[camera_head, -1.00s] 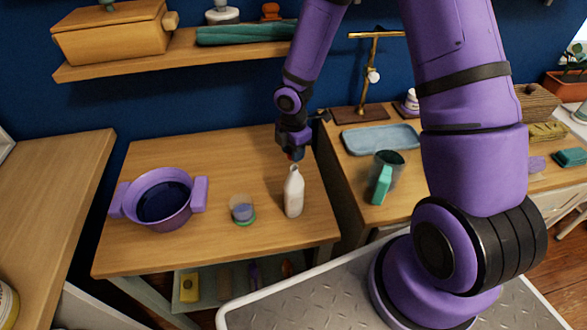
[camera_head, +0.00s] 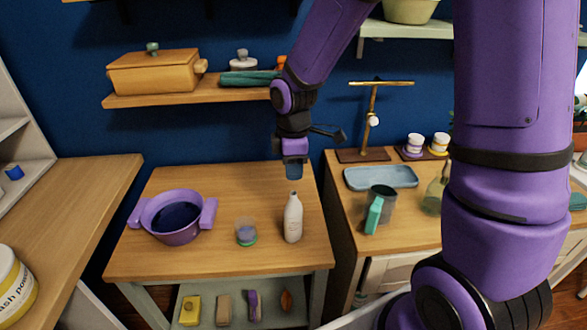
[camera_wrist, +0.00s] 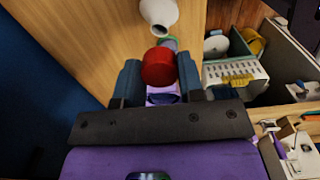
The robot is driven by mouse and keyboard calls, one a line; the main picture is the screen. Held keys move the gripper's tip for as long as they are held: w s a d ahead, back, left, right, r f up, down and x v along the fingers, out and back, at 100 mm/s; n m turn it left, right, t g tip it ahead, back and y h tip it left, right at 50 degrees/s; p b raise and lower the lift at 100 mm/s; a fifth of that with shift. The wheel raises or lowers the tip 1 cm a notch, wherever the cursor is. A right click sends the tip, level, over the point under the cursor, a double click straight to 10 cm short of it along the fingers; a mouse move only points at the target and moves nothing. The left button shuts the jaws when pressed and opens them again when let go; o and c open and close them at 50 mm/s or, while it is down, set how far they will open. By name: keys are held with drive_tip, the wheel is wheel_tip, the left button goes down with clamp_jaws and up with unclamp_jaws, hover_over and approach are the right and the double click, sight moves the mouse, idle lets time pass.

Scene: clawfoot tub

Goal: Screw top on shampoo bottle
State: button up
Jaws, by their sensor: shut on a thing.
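The white shampoo bottle (camera_head: 293,221) stands upright on the wooden table, its narrow neck bare. In the wrist view the bottle (camera_wrist: 159,12) shows at the top edge, its neck apart from my gripper. My gripper (camera_head: 293,175) is above the bottle, with a gap between them. In the wrist view my gripper (camera_wrist: 158,80) is shut on a round red top (camera_wrist: 159,64), held between the blue fingertips. The top is hardly visible in the head view, hidden by the fingers.
A shelf (camera_head: 190,97) is on the wall behind. On the right counter are a blue tray (camera_head: 381,178) and a dark cup (camera_head: 383,194).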

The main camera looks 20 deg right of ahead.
sight(293, 193)
drive_tip(key=shift+f, duration=0.1)
drive_tip(key=shift+f, duration=2.3)
drive_tip(key=shift+f, duration=1.35)
idle(1.2)
drive_tip(key=o, duration=0.9)
drive_tip(key=shift+c, duration=0.5)
